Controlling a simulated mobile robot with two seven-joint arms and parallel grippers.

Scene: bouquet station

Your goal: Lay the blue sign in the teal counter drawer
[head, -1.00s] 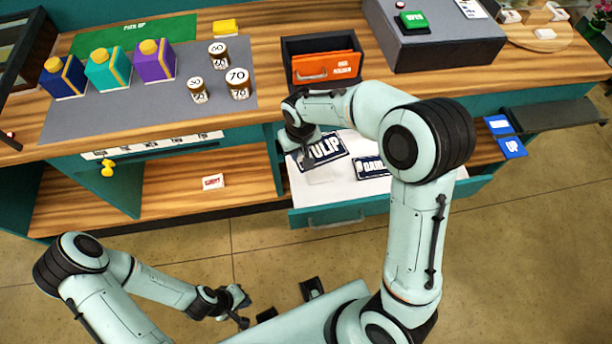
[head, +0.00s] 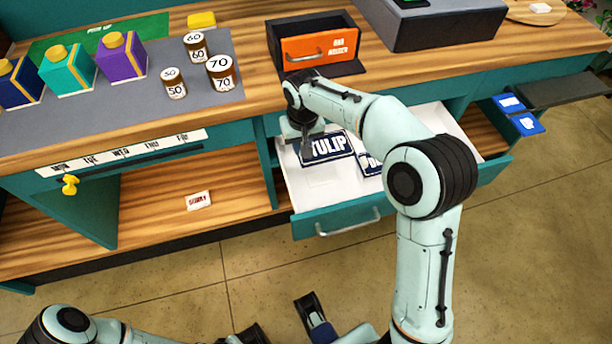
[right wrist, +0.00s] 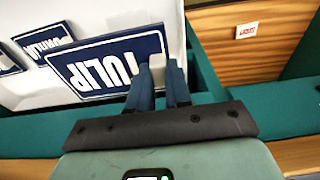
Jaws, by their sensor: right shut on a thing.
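The blue TULIP sign (head: 327,148) is inside the open teal counter drawer (head: 300,226), at its left end. My right gripper (head: 306,150) reaches down over the drawer. In the right wrist view my right gripper (right wrist: 160,75) is shut at the right end of the TULIP sign (right wrist: 105,65). I cannot tell whether the sign rests on the drawer floor. A second blue sign (head: 370,164) lies in the drawer, partly behind my right arm; it reads DAHLIA in the right wrist view (right wrist: 42,40).
An orange-fronted box (head: 318,48) and a grey case (head: 440,25) stand on the counter. Numbered jars (head: 220,72) and coloured boxes (head: 122,57) are at left. A small white card (head: 198,201) lies on the lower shelf. Blue trays (head: 526,123) jut out at right.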

